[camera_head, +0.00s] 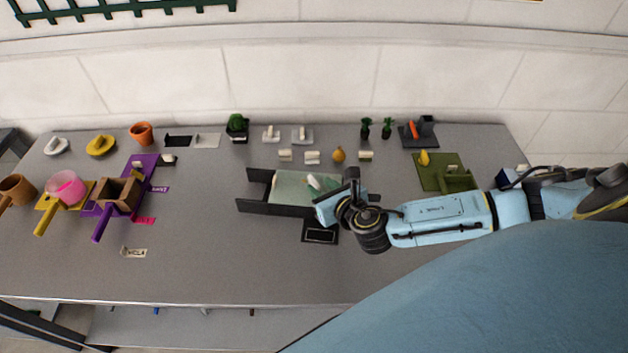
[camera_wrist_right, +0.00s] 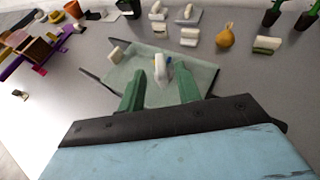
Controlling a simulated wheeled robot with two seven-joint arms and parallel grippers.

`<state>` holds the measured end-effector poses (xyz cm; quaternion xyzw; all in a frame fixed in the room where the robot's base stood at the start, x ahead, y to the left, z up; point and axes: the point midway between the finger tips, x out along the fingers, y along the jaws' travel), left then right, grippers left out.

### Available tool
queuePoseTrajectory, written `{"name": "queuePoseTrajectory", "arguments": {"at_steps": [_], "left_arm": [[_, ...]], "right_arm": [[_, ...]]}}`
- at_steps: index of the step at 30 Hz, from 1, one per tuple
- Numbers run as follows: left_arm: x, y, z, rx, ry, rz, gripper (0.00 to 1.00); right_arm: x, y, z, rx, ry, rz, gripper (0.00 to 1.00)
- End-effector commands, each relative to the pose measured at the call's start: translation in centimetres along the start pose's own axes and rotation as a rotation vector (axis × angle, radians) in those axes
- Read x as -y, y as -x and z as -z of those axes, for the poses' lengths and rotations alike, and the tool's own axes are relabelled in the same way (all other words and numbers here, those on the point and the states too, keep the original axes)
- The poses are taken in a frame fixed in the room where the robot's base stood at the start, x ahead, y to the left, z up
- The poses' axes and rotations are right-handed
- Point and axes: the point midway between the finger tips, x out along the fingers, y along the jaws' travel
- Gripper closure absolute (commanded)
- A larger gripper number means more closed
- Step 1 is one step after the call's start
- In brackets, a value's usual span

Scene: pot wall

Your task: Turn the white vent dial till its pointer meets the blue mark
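The white vent dial (camera_wrist_right: 160,70) is on a pale green glassy panel (camera_wrist_right: 118,70). In the right wrist view it lies between and just beyond my green fingertips, with a small blue spot beside its upper right. In the head view part of the white dial (camera_head: 313,182) shows left of my right gripper (camera_head: 326,186), which hides the panel's right part. My right gripper (camera_wrist_right: 161,85) is open, its fingers apart on either side of the dial; I cannot tell whether they touch it. The pointer's exact direction is too small to tell. My left gripper is not in view.
Dark rails (camera_head: 272,209) flank the panel (camera_head: 286,188). Small white blocks (camera_head: 311,157) and a yellow pear-shaped thing (camera_head: 338,154) stand behind it. A green tray (camera_head: 432,172) is at right; pots and purple trays (camera_head: 103,222) are at left. The table's front middle is clear.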

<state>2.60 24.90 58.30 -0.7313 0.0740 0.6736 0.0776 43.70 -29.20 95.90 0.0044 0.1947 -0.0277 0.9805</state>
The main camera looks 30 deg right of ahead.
Motion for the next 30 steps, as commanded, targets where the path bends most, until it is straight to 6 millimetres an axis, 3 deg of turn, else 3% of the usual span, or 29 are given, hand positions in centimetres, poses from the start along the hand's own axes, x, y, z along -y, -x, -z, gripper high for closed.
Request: {"name": "queuePoseTrajectory", "arguments": {"at_steps": [3, 9, 20, 28, 30], "left_arm": [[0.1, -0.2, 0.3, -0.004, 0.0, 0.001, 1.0], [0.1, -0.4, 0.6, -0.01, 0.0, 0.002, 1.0], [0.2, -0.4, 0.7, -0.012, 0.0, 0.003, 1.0], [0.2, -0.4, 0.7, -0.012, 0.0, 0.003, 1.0], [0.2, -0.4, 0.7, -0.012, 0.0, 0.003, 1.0]], "right_arm": [[0.0, -2.2, 0.0, 0.001, -0.002, 0.002, 0.66], [0.0, -4.1, 0.1, -0.001, -0.001, 0.001, 0.66], [0.0, -4.5, 0.0, -0.002, -0.002, 0.0, 0.66], [0.0, -4.5, 0.1, -0.002, -0.002, 0.0, 0.99], [0.0, -4.5, 0.1, -0.002, -0.002, 0.001, 1.0]]}}
